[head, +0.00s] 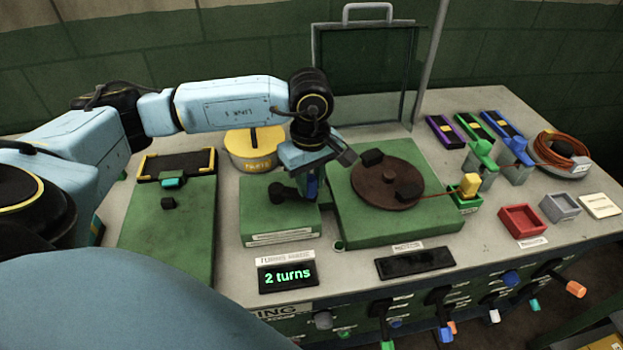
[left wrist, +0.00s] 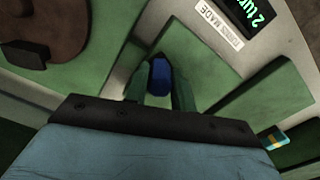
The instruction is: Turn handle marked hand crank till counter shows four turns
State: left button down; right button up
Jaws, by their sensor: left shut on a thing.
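The crank's green box (head: 255,222) stands on the bench, with a label on its front too small to read. A black crank part (head: 283,192) shows on its top. My left gripper (head: 311,190) points down over the box's right side and is shut on the blue crank handle. In the left wrist view the blue handle (left wrist: 160,76) sits between the two fingertips. The gripper hides most of the crank. The counter (head: 287,276) reads "2 turns" in green. It shows partly in the left wrist view (left wrist: 262,12). My right gripper is not in view.
A green box with a brown disc (head: 372,180) stands close on the right. A yellow round tin (head: 254,160) is behind. A green panel (head: 175,240) lies left. A red tray (head: 521,221) is at right. Several coloured levers line the bench front.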

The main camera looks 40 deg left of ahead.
pick_arm(q)
jog(key=shift+s+d+m+b, duration=0.15)
jog(key=shift+s+m+b, duration=0.2)
jog(key=shift+m, duration=0.35)
jog(key=c, duration=1.2)
grip_release()
jog(key=shift+s, duration=0.1)
jog(key=shift+o, duration=0.2)
notch_tip(320, 180, up, 14)
jog(key=shift+f, duration=0.25)
dwell(1.1)
